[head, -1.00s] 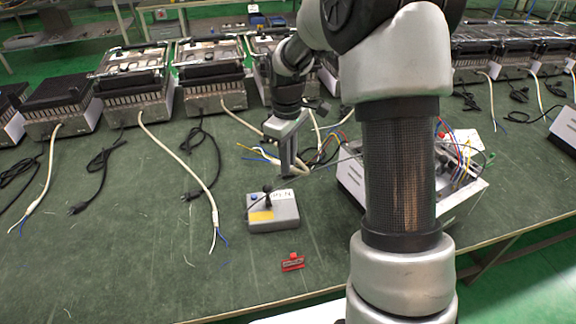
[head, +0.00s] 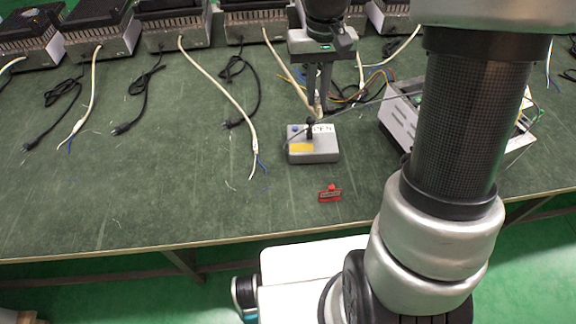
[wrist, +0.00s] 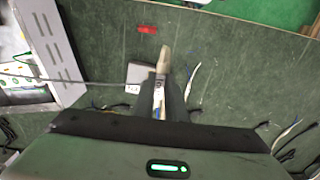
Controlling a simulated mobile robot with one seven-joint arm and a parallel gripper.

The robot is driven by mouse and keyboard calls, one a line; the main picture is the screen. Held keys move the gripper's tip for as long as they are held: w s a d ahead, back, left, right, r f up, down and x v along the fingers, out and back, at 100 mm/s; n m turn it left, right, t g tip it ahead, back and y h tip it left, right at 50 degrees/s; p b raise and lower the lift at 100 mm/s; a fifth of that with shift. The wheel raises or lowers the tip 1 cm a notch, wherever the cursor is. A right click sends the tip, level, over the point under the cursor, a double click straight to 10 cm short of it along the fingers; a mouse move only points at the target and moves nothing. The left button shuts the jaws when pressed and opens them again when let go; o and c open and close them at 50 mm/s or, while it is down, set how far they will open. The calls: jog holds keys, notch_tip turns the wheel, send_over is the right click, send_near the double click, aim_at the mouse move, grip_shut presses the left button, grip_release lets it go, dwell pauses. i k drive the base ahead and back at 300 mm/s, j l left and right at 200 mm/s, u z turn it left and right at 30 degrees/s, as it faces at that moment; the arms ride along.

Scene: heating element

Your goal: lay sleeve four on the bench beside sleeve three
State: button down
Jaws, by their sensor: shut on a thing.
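My gripper (head: 318,98) points down over the bench (head: 190,190), just behind the grey box. It is shut on a cream sleeve (wrist: 164,58), which juts out between the fingertips in the wrist view. In the head view the fingers and loose wires partly hide it, and I cannot tell whether it touches the bench. Other cream sleeved leads lie on the bench to the left, one (head: 252,143) nearest the box and one (head: 78,124) farther left, both with bare blue wire ends. I can read no sleeve numbers.
A grey box (head: 325,150) with blue and yellow marks stands in front of my gripper. A small red clip (head: 330,195) lies nearer the edge. An opened housing (head: 405,120) with wires is at right. Black plugged cords (head: 140,105) lie between the cream leads. The front left bench is clear.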

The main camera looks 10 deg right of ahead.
aim_at(222, 152)
jog(key=j, duration=1.4)
